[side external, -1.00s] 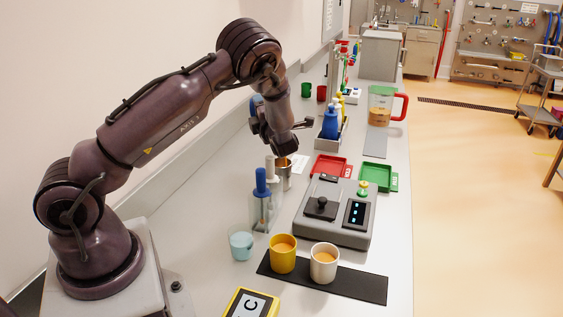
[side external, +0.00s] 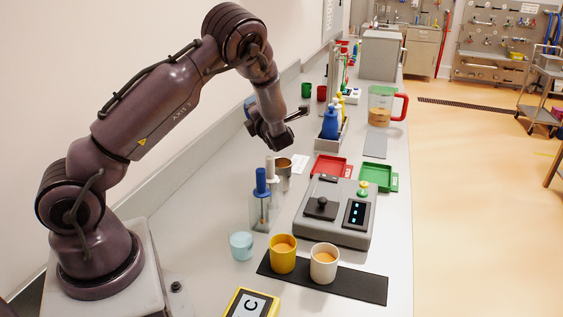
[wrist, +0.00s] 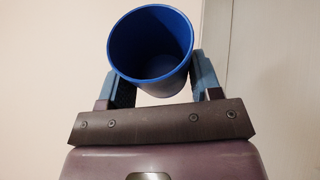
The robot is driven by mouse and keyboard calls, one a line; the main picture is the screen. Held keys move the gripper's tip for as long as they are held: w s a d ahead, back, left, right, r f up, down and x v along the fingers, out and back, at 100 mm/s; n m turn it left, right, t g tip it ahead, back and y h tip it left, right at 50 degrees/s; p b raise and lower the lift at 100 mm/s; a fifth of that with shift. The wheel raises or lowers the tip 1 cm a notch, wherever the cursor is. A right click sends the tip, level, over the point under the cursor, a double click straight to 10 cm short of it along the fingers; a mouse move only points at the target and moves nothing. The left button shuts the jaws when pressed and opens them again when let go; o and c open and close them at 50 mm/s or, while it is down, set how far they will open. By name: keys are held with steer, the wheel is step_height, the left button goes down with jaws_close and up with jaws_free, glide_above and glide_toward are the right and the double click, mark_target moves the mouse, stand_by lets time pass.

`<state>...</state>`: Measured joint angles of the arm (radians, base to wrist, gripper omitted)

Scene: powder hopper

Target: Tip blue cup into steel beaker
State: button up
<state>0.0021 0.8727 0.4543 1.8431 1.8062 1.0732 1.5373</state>
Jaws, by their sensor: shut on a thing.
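The blue cup (wrist: 168,88) is between the two fingers of my gripper (wrist: 153,72) in the wrist view. Its round mouth faces the camera, and I see blue inner wall and no powder. In the side view my gripper (side external: 254,117) is raised, pointing toward the wall, with only a small blue patch showing beside it. The steel beaker (side external: 285,166) stands upright on the bench below and a little right of the gripper, apart from it.
A grey control box (side external: 330,228), red tray (side external: 331,166) and green tray (side external: 377,177) lie to the right. Yellow (side external: 283,258) and white (side external: 323,268) cups stand nearer.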

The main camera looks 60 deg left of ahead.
steer(key=n+h, duration=0.1)
steer(key=f+n, duration=0.1)
steer(key=n, duration=0.1)
steer(key=f+n+h, duration=0.1)
steer(key=n, duration=0.1)
steer(key=shift+s+a+f+t+h, duration=0.2)
steer(key=shift+f+t+h, duration=0.1)
steer(key=shift+t, duration=0.1)
steer(key=s+a+f+n+t+h, duration=0.1)
steer(key=s+f+n, duration=0.1)
steer(key=f, duration=0.3)
steer(key=s+a+f+n+t+h, duration=0.1)
steer(key=s+f+n, duration=0.1)
steer(key=f, duration=0.4)
steer(key=shift+f+n+t+h, duration=0.2)
steer(key=shift+n+t+h, duration=0.15)
steer(key=shift+n, duration=0.35)
